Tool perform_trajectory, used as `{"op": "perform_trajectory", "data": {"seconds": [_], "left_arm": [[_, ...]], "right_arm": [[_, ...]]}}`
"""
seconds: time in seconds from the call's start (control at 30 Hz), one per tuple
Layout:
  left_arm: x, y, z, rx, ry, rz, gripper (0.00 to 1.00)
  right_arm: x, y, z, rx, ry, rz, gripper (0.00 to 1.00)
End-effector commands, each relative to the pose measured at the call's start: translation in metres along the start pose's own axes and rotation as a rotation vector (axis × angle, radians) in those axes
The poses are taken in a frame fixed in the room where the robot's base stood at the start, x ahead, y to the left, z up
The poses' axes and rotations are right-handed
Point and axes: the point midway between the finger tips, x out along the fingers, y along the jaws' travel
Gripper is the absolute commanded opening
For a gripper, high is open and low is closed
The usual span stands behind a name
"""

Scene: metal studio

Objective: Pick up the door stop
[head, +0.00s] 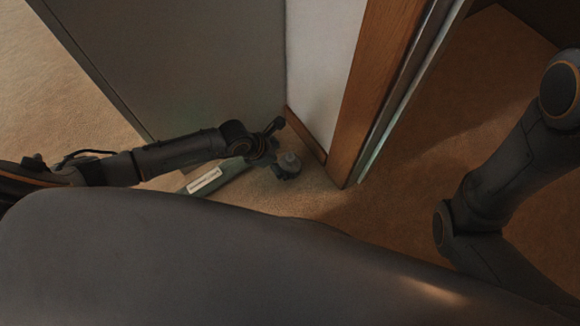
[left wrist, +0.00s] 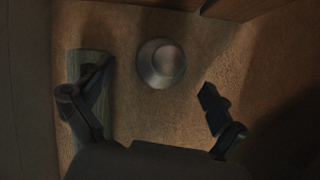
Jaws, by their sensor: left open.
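The door stop (head: 289,162) is a small grey, round, stepped piece on the carpet by the corner of the wall and door frame. In the left wrist view the door stop (left wrist: 161,63) shows from above, a little ahead of the fingertips and between their lines. My left gripper (head: 276,150) is open and empty, close to the door stop in the head view. In the left wrist view both its fingers (left wrist: 158,80) show spread wide, apart from the door stop. My right gripper is out of view; only my right arm's links show.
A flat greenish box with a white label (head: 204,180) lies under my left arm; its green side (left wrist: 90,62) shows beside the left finger. A grey panel (head: 190,60), white wall (head: 318,60) and wooden door frame (head: 375,80) stand close behind. Carpet (head: 450,120) is clear at the right.

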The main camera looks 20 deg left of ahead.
Motion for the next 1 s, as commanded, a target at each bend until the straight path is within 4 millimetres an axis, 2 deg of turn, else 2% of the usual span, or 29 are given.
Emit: {"op": "perform_trajectory", "data": {"seconds": [0.17, 0.33, 0.5, 0.6, 0.87, 1.0], "left_arm": [[0.007, 0.000, 0.000, 0.000, -0.001, 0.001, 0.95], [0.025, -0.002, -0.003, 0.000, -0.002, 0.000, 0.95], [0.047, -0.003, -0.005, 0.001, -0.001, 0.000, 0.95], [0.055, -0.003, -0.003, 0.000, -0.003, 0.000, 0.95], [0.054, -0.003, -0.002, -0.001, -0.001, 0.000, 0.95], [0.054, -0.003, -0.002, -0.001, -0.001, 0.000, 0.66]], "right_arm": [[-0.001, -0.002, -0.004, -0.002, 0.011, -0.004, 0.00], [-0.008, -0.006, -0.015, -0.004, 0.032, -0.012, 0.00], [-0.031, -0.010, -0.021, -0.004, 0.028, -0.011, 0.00], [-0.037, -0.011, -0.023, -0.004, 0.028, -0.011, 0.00], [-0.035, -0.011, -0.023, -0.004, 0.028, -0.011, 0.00], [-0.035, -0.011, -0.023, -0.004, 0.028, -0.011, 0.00]]}}
